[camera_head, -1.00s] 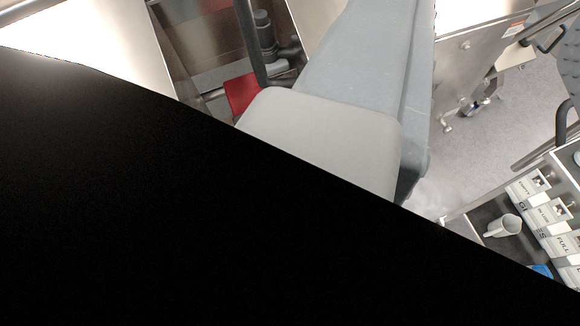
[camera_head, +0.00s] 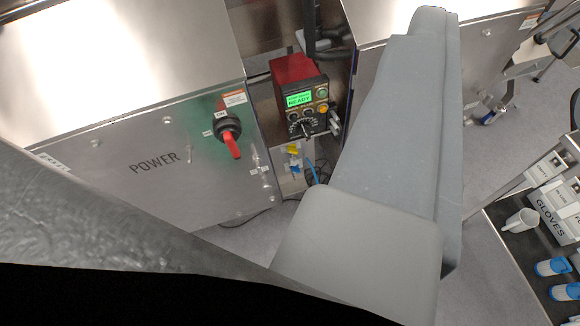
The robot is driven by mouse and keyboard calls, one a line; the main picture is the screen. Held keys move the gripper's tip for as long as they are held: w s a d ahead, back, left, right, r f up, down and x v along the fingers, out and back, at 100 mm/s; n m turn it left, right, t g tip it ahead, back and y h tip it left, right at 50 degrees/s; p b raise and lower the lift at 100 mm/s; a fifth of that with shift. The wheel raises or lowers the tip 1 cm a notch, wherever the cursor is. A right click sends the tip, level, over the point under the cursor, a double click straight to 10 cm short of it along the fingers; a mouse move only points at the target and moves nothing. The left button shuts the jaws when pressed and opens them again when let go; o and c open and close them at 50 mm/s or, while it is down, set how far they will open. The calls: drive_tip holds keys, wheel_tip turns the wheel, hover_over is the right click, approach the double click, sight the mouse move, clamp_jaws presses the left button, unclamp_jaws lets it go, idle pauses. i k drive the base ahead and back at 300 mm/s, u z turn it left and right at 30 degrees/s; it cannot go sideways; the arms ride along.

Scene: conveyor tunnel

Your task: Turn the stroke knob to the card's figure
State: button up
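Small buttons sit on the panel's right side. No card with a readable figure shows. My gripper is not in view. My grey arm link (camera_head: 385,200) stands close to the box's right.
A steel cabinet (camera_head: 120,185) marked POWER carries a red-handled switch (camera_head: 231,145) left of the box. A yellow piece and blue cable hang below the box. At right, a rack (camera_head: 500,215) holds a white cup and blue-lidded containers. Grey floor shows between.

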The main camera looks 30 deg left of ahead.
sight(303, 129)
drive_tip(key=u, duration=0.05)
drive_tip(key=k, duration=0.4)
drive_tip(key=u, duration=1.15)
drive_tip(key=i, duration=1.05)
drive_tip(key=z, duration=0.05)
